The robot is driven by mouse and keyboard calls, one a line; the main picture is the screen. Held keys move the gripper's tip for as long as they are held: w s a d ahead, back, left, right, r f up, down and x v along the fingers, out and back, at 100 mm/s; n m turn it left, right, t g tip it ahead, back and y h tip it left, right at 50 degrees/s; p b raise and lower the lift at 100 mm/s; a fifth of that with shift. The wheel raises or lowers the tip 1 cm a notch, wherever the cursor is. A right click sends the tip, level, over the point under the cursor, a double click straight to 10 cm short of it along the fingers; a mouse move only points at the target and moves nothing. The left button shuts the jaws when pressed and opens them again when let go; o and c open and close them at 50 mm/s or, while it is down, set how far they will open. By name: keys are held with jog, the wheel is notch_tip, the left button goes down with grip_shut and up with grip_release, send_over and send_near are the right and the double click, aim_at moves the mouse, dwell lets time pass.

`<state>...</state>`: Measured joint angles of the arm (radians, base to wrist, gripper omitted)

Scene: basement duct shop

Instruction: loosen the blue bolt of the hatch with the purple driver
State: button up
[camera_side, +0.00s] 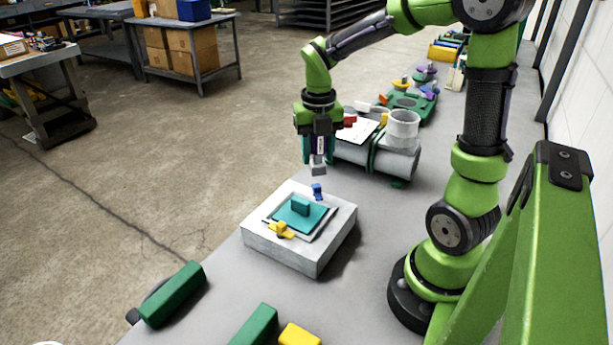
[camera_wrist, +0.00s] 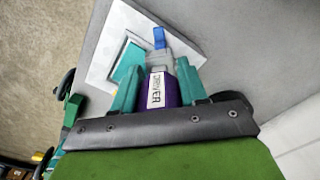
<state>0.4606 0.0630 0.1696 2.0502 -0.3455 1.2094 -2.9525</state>
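My gripper (camera_side: 319,152) is shut on the purple driver (camera_side: 320,145), which points down over the far corner of the hatch block. In the wrist view the driver (camera_wrist: 162,92), with a white "DRIVER" label, sits between the teal fingers. Its grey tip is just above the blue bolt (camera_side: 317,190), with a small gap in the side view. The blue bolt also shows in the wrist view (camera_wrist: 159,38), partly hidden by the tip. The teal hatch (camera_side: 311,220) has a raised teal handle and lies in a pale block. A yellow bolt (camera_side: 281,229) is at its near edge.
Green blocks (camera_side: 173,294) and a yellow block (camera_side: 299,335) lie at the near end of the bench. Beyond the hatch stand grey pipe pieces (camera_side: 387,160) and a green tray (camera_side: 411,103) with colored parts. The bench's left edge runs close to the hatch block.

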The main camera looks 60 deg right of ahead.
aim_at(319, 162)
jog(key=c, duration=0.5)
jog(key=shift+r, duration=0.2)
jog(key=m, duration=0.2)
jog(key=shift+r+m, duration=0.2)
jog(key=shift+m, duration=0.2)
jog(key=m, duration=0.4)
jog(key=shift+s+r, duration=0.1)
jog(key=shift+r, duration=0.15)
jog(key=m, duration=0.6)
jog(key=shift+s+r+m, duration=0.1)
jog(key=shift+r+m, duration=0.15)
jog(key=shift+m, duration=0.05)
jog(key=m, duration=0.4)
jog(key=shift+s+r+m, duration=0.1)
jog(key=shift+m, duration=0.3)
jog(key=shift+f, duration=2.6)
